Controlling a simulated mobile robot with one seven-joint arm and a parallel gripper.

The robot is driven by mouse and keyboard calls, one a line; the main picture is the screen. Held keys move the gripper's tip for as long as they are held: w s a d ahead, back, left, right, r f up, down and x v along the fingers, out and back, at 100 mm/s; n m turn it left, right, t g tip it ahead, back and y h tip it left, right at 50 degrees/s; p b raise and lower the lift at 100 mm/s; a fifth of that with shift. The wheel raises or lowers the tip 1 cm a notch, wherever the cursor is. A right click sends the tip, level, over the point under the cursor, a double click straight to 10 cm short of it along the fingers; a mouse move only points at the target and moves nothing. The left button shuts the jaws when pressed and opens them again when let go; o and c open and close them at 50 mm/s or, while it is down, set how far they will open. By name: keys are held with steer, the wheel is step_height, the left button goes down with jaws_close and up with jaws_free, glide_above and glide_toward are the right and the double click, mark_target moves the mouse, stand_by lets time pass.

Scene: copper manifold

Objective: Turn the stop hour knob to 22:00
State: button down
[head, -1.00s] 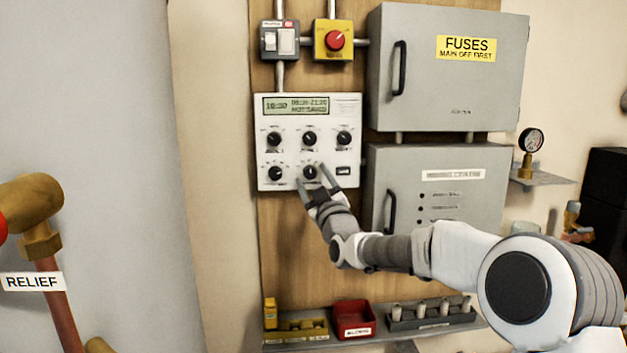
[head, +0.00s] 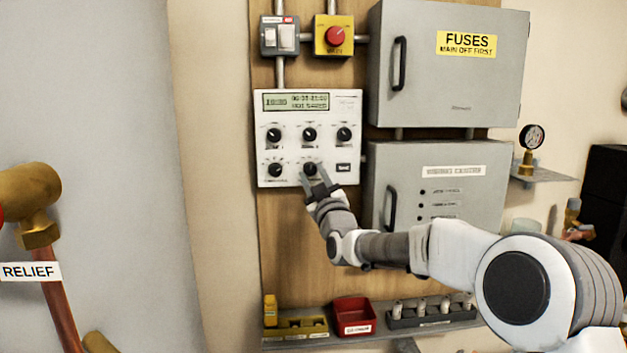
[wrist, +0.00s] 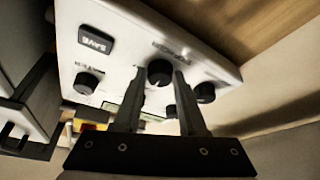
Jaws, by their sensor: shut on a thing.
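A white control panel (head: 268,153) on the wooden board carries a display (head: 296,102), two rows of black knobs and a SAVE button (head: 344,168). My gripper (head: 314,177) is at the bottom-row middle knob (head: 310,168), left of SAVE. In the wrist view its fingers stand either side of this knob (wrist: 160,72), shut on it. The knob's label and pointer are too blurred to read, so I cannot confirm it is the stop hour knob. The display shows a clock and a time range, with "NOT SAVED" apparently below; exact digits are unclear.
The bottom-row left knob (head: 275,170) and upper middle knob (head: 309,134) sit close to my gripper. A grey cabinet (head: 470,160) stands right of the panel, above my forearm. A shelf below holds a red bin (head: 353,314).

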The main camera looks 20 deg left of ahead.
steer(key=m+b, duration=0.1)
steer(key=m+t+b, duration=0.1)
steer(key=m+h+b, duration=0.1)
steer(key=shift+s+a+f+m, duration=0.1)
steer(key=shift+a+f+m, duration=0.05)
steer(key=shift+f+m, duration=0.2)
steer(key=shift+a+r+m+t+h+b, duration=0.1)
steer(key=shift+m+t+h+b, duration=0.3)
steer(key=shift+m, duration=0.5)
steer(key=shift+r+m+t+h+b, duration=0.1)
steer(key=shift+m+t+h+b, duration=0.3)
steer(key=shift+m, duration=0.75)
steer(key=shift+c, duration=2.3)
jaws_free()
steer(key=shift+s, duration=0.1)
steer(key=v, duration=1.7)
steer(key=shift+s, duration=0.15)
